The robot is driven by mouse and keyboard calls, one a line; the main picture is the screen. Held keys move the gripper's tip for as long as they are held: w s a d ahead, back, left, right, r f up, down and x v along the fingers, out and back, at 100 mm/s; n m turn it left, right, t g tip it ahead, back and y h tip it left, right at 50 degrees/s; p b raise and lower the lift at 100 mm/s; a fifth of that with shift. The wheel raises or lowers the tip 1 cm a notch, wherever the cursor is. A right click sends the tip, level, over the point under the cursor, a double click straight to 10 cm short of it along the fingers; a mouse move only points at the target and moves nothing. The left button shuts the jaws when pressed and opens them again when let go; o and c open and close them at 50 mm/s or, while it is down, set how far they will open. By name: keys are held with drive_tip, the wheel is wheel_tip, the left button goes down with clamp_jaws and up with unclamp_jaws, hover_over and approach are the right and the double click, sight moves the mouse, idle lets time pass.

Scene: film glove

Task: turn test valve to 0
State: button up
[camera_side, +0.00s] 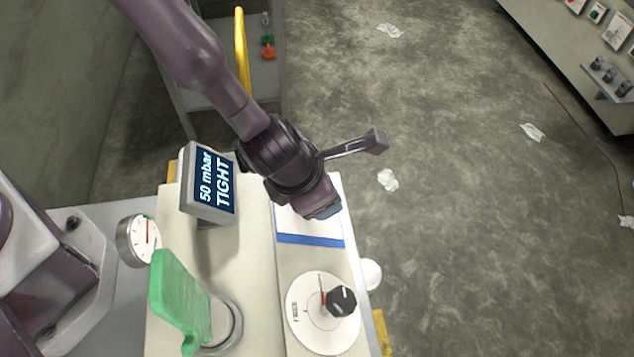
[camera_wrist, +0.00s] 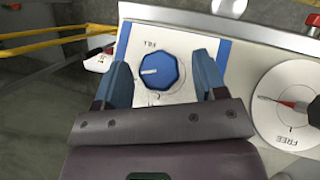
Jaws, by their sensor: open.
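A blue knob (camera_wrist: 157,71) with a white pointer line sits on a white plate (camera_wrist: 190,47) with blue edging; the pointer aims left in the wrist view. The lettering above it looks like "FILL", and I cannot tell for certain that this is the test valve. My gripper (camera_wrist: 163,82) is open, with one blue finger on each side of the knob; contact is not clear. In the side view my gripper (camera_side: 322,207) is over the white plate (camera_side: 308,222) and hides the knob. A display (camera_side: 215,180) reads "50 mbar TIGHT".
A black knob (camera_side: 341,300) with a red pointer stands on a round white dial (camera_side: 310,335) beside the plate; its dial (camera_wrist: 285,138) reads "FREE" in the wrist view. A pressure gauge (camera_side: 138,241) is at the left. A yellow rail (camera_side: 241,50) stands behind the bench.

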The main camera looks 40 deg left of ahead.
drive_tip(key=c, duration=0.9)
drive_tip(key=shift+s+d+n+t+y, duration=0.15)
drive_tip(key=shift+n+t+y, duration=0.15)
drive_tip(key=shift+n+y, duration=0.55)
drive_tip(key=n+y, duration=0.4)
drive_tip(key=shift+d+f+n+t, duration=0.15)
drive_tip(key=shift+d+n+t, duration=0.05)
drive_tip(key=shift+n+t, duration=0.1)
drive_tip(key=n+g+y, duration=0.1)
drive_tip(key=n+y, duration=0.4)
drive_tip(key=shift+d+f+n+g, duration=0.15)
drive_tip(key=shift+n+g, duration=0.1)
drive_tip(key=shift+g, duration=0.15)
drive_tip(key=o, duration=0.9)
drive_tip(key=shift+w, duration=0.2)
